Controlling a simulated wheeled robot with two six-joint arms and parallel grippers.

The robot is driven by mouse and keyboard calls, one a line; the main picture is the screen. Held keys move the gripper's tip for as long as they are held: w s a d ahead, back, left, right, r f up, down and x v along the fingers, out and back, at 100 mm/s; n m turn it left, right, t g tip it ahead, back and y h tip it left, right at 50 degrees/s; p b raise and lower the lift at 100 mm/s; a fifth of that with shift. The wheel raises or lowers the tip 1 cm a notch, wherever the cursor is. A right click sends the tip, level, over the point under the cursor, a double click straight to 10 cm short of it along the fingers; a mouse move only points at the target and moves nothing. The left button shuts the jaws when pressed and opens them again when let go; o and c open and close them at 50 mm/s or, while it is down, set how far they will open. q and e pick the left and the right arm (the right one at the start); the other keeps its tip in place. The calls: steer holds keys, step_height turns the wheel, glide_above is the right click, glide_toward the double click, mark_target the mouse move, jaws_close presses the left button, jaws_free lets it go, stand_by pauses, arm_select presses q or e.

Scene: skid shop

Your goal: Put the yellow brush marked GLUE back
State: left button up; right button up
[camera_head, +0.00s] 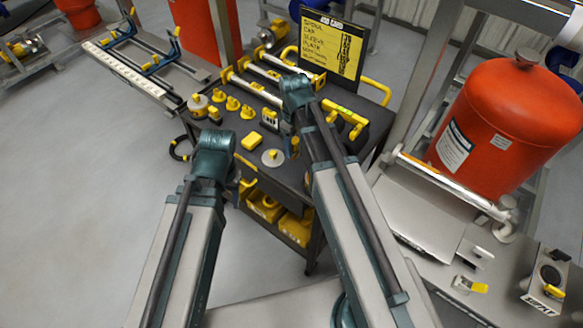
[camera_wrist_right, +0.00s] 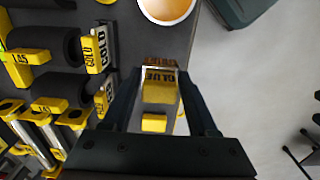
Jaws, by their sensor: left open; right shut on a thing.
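The yellow brush marked GLUE (camera_wrist_right: 160,92) is between the fingers of my right gripper (camera_wrist_right: 158,74) in the right wrist view. The gripper is shut on it, over the dark cart top (camera_wrist_right: 180,40) close to its edge. The brush's lower end is hard to make out. In the head view my right wrist (camera_head: 295,90) hangs over the cart, and the brush is hidden or cannot be told there. My left gripper (camera_head: 213,152) is open, in front of the cart's left side; its fingers are mostly hidden behind the arm.
A white-rimmed cup with orange inside (camera_wrist_right: 166,8) stands near the brush. Several yellow-knobbed parts (camera_head: 232,103) and a board with a list (camera_head: 331,48) are on the cart. A red tank (camera_head: 510,120) stands right.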

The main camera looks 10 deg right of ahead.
mark_target(295, 141)
step_height(295, 141, down, 6)
steer(key=b, duration=0.4)
steer(key=shift+r+b, duration=0.25)
steer(key=shift+b, duration=0.05)
step_height(295, 141, down, 4)
steer(key=b, duration=0.3)
steer(key=shift+r+b, duration=0.15)
steer(key=shift+b, duration=0.2)
steer(key=o, duration=1.2)
step_height(295, 141, up, 12)
steer(key=p, duration=1.2)
steer(key=shift+s+r, duration=0.1)
steer(key=s+a+m, duration=0.1)
steer(key=s+a, duration=0.2)
steer(key=s, duration=0.1)
steer(key=s+a+m, duration=0.1)
steer(key=s+a, duration=0.3)
steer(key=s, duration=0.1)
steer(key=s+a+m+h, duration=0.1)
steer(key=s+a, duration=0.2)
steer(key=s, duration=0.2)
steer(key=shift+a+m, duration=0.2)
steer(key=shift+m, duration=0.2)
